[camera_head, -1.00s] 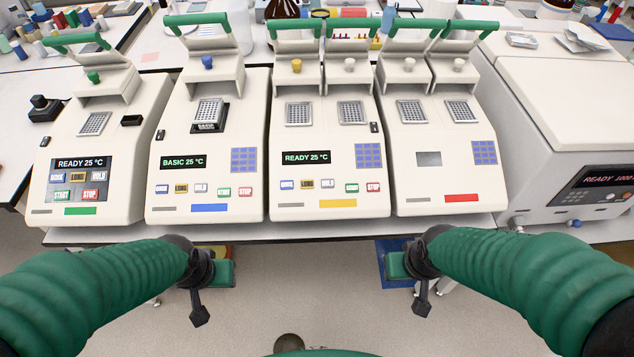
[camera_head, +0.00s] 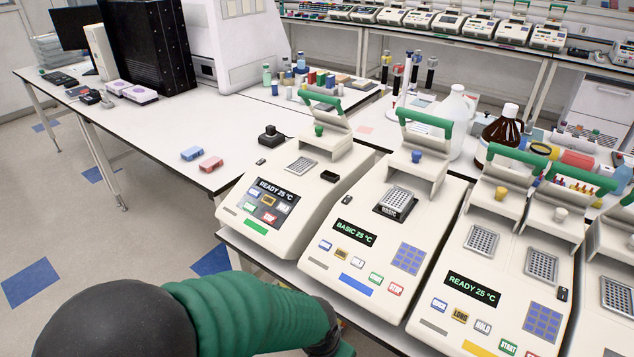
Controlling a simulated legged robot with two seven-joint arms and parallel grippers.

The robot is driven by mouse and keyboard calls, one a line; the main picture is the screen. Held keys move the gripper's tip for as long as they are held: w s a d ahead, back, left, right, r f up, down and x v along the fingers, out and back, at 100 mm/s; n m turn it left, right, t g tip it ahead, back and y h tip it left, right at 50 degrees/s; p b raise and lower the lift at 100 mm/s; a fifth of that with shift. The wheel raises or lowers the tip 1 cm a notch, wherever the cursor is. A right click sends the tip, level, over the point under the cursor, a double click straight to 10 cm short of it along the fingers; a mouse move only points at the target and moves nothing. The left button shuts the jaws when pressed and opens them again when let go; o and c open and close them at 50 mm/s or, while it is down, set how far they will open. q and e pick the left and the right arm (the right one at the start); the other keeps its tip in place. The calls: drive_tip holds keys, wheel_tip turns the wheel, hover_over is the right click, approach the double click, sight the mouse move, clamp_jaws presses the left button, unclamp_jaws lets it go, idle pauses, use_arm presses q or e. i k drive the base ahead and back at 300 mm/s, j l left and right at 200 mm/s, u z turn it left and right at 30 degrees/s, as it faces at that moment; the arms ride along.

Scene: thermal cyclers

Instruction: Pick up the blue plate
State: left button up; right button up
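A small blue plate (camera_head: 192,153) lies on the white bench, left of the thermal cyclers. A pink one (camera_head: 211,164) of similar shape lies just right of and in front of it. My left arm crosses the bottom of the view, with its wrist low in front of the cyclers. Only a sliver of my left gripper (camera_head: 344,349) shows at the bottom edge; its fingers are hidden. It is well away from the blue plate, to the right and nearer me. My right gripper is out of view.
Several thermal cyclers with raised lids stand in a row; the nearest on the left is the green-marked one (camera_head: 275,215). A grey plate sits in the blue-marked cycler (camera_head: 400,200). The bench (camera_head: 150,125) around the blue plate is mostly clear. Open floor lies left.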

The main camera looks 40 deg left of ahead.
sight(189, 153)
drive_tip(key=u, duration=1.95)
drive_tip(key=i+j+z, duration=0.15)
drive_tip(key=i+j, duration=0.15)
drive_tip(key=i, duration=0.1)
